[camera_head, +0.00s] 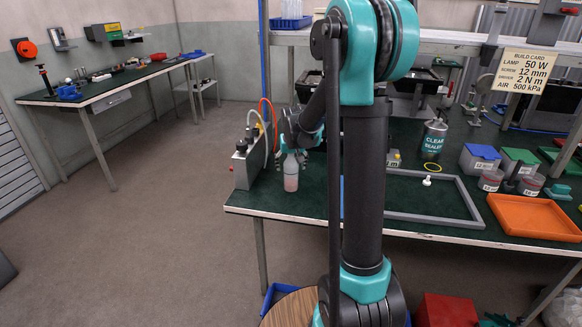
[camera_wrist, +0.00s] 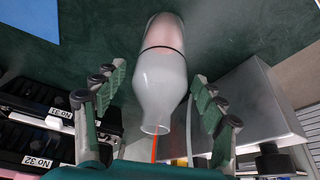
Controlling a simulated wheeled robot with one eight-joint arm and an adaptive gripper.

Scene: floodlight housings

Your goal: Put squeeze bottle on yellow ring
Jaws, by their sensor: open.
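The squeeze bottle (camera_head: 291,173) is translucent white with pinkish contents low down. It stands upright on the green bench top near the left front corner. In the wrist view the bottle (camera_wrist: 160,85) lies between the two fingers of my gripper (camera_wrist: 159,78), with a visible gap on each side. My gripper (camera_head: 302,138) is open and empty, around the upper part of the bottle; the arm partly hides it in the head view.
A grey metal box (camera_head: 246,165) with hoses stands close left of the bottle. A grey frame (camera_head: 440,218) lies right of my arm, with a small white piece (camera_head: 427,181) near it. An orange tray (camera_head: 535,216) and lidded bins (camera_head: 480,158) stand farther right.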

